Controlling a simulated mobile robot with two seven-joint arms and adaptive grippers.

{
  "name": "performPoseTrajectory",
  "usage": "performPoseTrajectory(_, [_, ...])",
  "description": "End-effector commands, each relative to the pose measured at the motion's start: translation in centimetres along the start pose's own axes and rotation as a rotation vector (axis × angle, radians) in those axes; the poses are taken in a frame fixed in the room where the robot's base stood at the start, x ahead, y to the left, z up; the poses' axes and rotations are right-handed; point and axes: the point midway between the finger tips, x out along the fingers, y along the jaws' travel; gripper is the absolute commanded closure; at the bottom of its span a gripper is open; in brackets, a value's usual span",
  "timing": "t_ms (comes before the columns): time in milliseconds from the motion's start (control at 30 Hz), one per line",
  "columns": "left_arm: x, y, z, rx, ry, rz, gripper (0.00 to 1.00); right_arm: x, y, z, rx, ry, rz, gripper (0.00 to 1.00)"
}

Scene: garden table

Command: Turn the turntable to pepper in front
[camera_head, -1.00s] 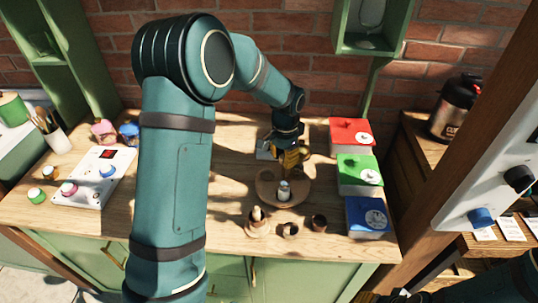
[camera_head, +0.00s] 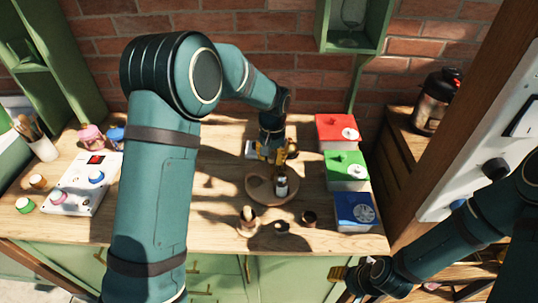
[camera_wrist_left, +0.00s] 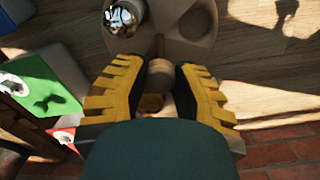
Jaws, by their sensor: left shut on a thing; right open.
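The turntable (camera_head: 258,194) is a round wooden disc on the table, in the middle of the head view. A small jar (camera_head: 282,185) with a pale top stands on its right part; no label is readable. The jar (camera_wrist_left: 125,16) and the disc (camera_wrist_left: 185,22) also show at the top of the left wrist view. My left gripper (camera_head: 276,156) is at the disc's far edge, its yellow fingers (camera_wrist_left: 158,88) shut around a wooden knob (camera_wrist_left: 159,70). My right gripper (camera_head: 342,277) is open and empty, low in front of the table's right end.
Red (camera_head: 335,128), green (camera_head: 345,168) and blue (camera_head: 352,208) boxes stand to the right. A white panel with knobs (camera_head: 82,188) lies at left. My left arm hides part of the table.

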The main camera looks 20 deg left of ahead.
Motion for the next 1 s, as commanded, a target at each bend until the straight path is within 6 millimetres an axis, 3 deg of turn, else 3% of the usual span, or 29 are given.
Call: performPoseTrajectory(1000, [0.2, 0.1, 0.3, -0.508, -0.011, -0.003, 1.00, -1.2, -0.5, -0.6, 0.003, 0.012, 0.001, 0.53])
